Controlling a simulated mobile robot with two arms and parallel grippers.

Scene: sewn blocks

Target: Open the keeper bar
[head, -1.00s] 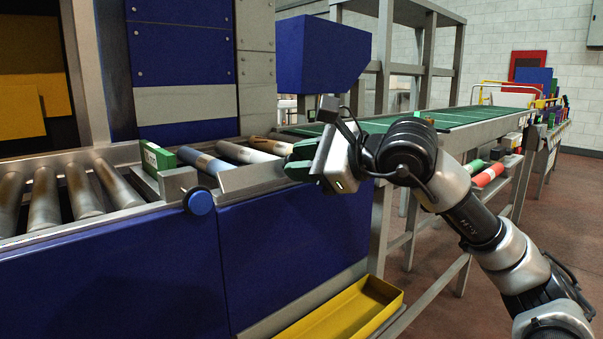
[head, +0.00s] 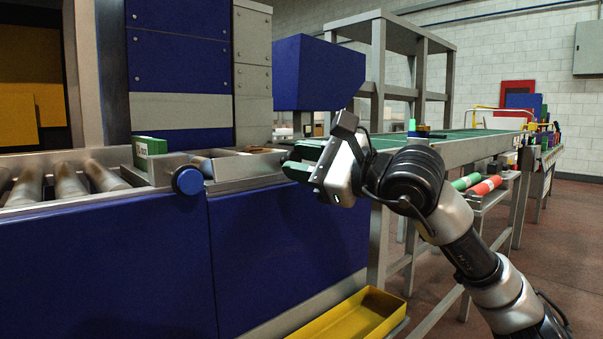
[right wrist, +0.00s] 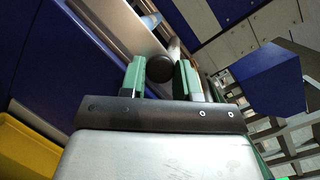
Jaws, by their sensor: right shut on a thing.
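A grey metal bar (head: 245,181), which looks like the keeper bar, runs along the front edge of the roller bed. My right gripper (head: 299,162) is at the bar's right end. In the right wrist view, the green fingers of my right gripper (right wrist: 159,76) are on either side of a dark round knob (right wrist: 160,68) and shut on it. A grey metal strip (right wrist: 128,27) runs up and left beyond the knob. The bar's far end is hidden behind the gripper. My left gripper is not in view.
A green box (head: 150,152) stands on the roller bed left of the bar. Blue panels (head: 100,270) close the front below. A yellow tray (head: 350,318) lies low at the front. A blue hopper (head: 318,75) hangs above and behind my right gripper.

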